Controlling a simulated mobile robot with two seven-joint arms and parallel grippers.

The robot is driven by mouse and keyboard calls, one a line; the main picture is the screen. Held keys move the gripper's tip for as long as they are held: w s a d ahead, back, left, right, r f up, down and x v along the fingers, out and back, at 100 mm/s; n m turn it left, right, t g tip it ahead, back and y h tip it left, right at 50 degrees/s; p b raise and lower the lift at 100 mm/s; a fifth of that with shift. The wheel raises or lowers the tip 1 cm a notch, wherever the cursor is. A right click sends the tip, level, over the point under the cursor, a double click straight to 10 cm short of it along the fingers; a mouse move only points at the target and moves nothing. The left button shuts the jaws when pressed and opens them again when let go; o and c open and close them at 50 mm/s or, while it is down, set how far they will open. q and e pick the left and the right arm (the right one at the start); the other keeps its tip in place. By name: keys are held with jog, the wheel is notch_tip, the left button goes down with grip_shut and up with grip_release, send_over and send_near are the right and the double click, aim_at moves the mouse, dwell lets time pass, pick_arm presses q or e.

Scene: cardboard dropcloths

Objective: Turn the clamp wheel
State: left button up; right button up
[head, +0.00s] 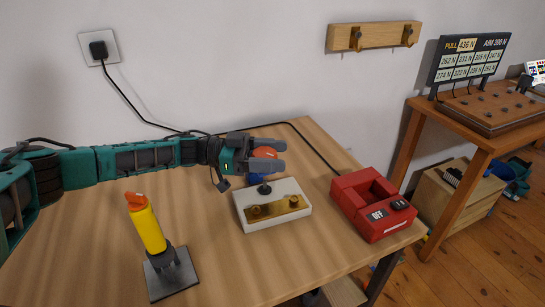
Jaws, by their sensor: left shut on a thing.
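An orange-red round part (265,152), which looks like the clamp wheel, sits between the dark fingers of my left gripper (279,154). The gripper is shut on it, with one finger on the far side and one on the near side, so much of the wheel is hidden. A blue part (256,178) shows just below it. In front stands a white block (290,186) with a brass plate (272,209) and a small dark knob (264,189) on top. My right gripper is not in view.
A red box (368,222) reading OFF stands at the table's right, with a black cord running to a wall socket (100,48). A yellow tool (147,228) with an orange tip stands in a dark stand (171,279) at front left. The wooden table (225,255) is clear between them.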

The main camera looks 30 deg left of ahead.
pick_arm(q)
jog(key=shift+f+m+g+h+b, duration=0.1)
jog(key=shift+m+g+h+b, duration=0.4)
jog(key=shift+m+g, duration=0.5)
jog(key=shift+s+g, duration=0.15)
jog(key=shift+g, duration=0.35)
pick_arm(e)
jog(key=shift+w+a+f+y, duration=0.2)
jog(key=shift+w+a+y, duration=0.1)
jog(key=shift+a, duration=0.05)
pick_arm(q)
jog(key=o, duration=1)
jog(key=shift+c, duration=0.2)
jog(key=s+a+b, duration=0.2)
jog(key=a, duration=1)
jog(key=shift+s+a, duration=0.15)
jog(key=shift+a, duration=0.15)
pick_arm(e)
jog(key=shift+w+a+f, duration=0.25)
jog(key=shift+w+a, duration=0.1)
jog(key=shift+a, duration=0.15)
